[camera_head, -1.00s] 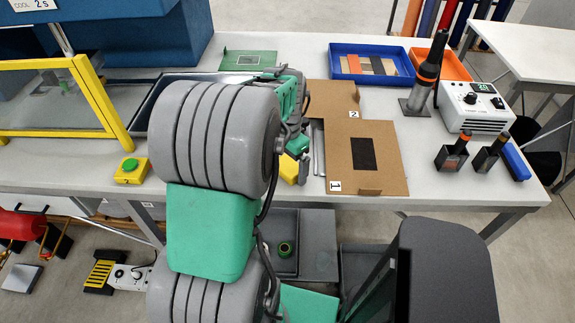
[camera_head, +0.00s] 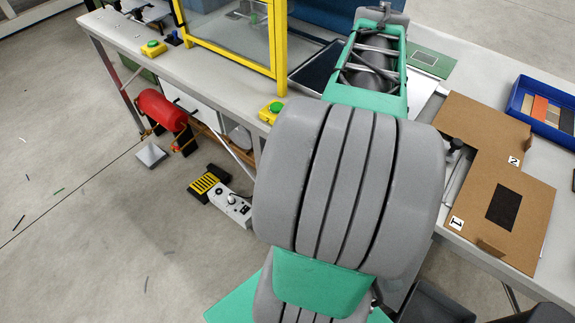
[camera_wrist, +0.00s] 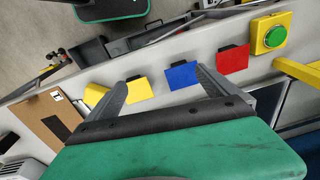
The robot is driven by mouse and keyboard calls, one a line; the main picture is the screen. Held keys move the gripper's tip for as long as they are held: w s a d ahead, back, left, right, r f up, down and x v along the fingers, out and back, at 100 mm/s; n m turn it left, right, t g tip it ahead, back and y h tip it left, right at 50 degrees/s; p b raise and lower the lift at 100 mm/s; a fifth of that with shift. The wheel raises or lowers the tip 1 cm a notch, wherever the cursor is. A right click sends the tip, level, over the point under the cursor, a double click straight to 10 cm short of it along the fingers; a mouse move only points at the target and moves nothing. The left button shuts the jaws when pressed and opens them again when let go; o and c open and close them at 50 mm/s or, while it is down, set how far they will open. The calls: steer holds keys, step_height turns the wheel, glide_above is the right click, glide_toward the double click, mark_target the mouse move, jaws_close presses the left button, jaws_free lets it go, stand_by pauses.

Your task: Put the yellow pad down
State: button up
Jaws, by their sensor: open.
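In the wrist view, my gripper (camera_wrist: 160,78) is open, its two grey fingers apart with no object clamped between them. A yellow pad (camera_wrist: 139,91) with a dark tab lies beyond the fingers, just right of the left finger. Another yellow patch (camera_wrist: 95,93) shows on that finger's other side; I cannot tell whether it is a separate pad. A blue pad (camera_wrist: 182,75) lies near the right finger, and a red pad (camera_wrist: 232,60) lies further right. In the head view, my arm hides the gripper and the pads.
The pale worktable (camera_head: 221,83) carries a yellow box with a green button (camera_head: 271,111), a yellow-framed screen (camera_head: 280,55), cardboard sheets marked 1 (camera_head: 525,215) and 2 (camera_head: 480,118), and a blue tray (camera_head: 520,95). A red cylinder (camera_head: 160,110) is below the table.

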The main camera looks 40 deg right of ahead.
steer(key=w+a+n+t, duration=0.1)
steer(key=w+a+n, duration=0.7)
steer(key=a, duration=0.6)
steer(key=a+f+n+t, duration=0.1)
steer(key=a+n, duration=0.3)
steer(key=a, duration=0.5)
steer(key=a+f+n+t+y, duration=0.1)
steer(key=a+n, duration=0.3)
steer(key=a, duration=0.4)
steer(key=shift+w+a+f+n, duration=0.35)
steer(key=shift+w+f+n, duration=0.05)
steer(key=shift+f, duration=0.5)
steer(key=shift+c, duration=0.2)
